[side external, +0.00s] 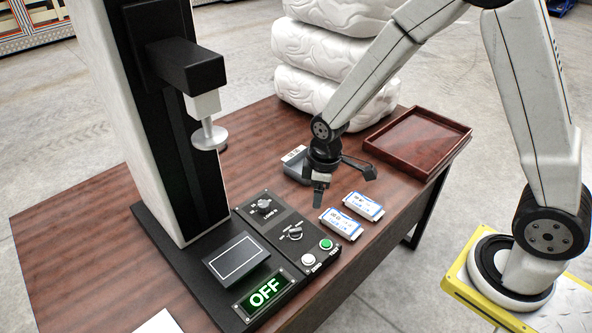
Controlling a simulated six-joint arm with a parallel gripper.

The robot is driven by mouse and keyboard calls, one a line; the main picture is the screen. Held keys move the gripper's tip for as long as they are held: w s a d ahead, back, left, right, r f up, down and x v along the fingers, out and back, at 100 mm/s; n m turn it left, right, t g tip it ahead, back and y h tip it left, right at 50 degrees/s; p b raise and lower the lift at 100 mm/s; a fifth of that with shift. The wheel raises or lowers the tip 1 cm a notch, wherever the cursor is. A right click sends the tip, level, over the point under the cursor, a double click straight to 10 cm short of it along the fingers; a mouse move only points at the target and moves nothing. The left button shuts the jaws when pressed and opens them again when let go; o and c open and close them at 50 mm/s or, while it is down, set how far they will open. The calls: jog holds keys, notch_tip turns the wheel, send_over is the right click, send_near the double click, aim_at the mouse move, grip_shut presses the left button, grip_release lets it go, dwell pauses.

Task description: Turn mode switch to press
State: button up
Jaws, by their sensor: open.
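The control panel (276,226) lies on the dark base of the press, at the front of the table. A black rotary switch (295,233) with small labels around it sits in the middle of the panel; it looks like the mode switch, but the labels are too small to read. A lit green display (264,292) reads "OFF". My gripper (318,196) is open and empty, pointing down above the table, behind and to the right of the switch and apart from it.
A second knob (263,206), a white button (308,259) and a green button (326,244) flank the switch. The press head (208,136) overhangs on the left. An empty brown tray (418,142) is farther right.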

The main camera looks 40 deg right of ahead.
aim_at(297, 229)
jog(key=w+a+f+n, duration=0.1)
jog(key=f, duration=0.1)
jog(key=w+f+n, duration=0.2)
jog(key=w+a+f+n+g, duration=0.1)
jog(key=f, duration=0.1)
jog(key=shift+w+a+f+n, duration=0.15)
jog(key=shift+a+f+n, duration=0.15)
jog(key=shift+a+f, duration=0.1)
jog(key=shift+f, duration=0.1)
jog(key=shift+f, duration=3.8)
grip_shut()
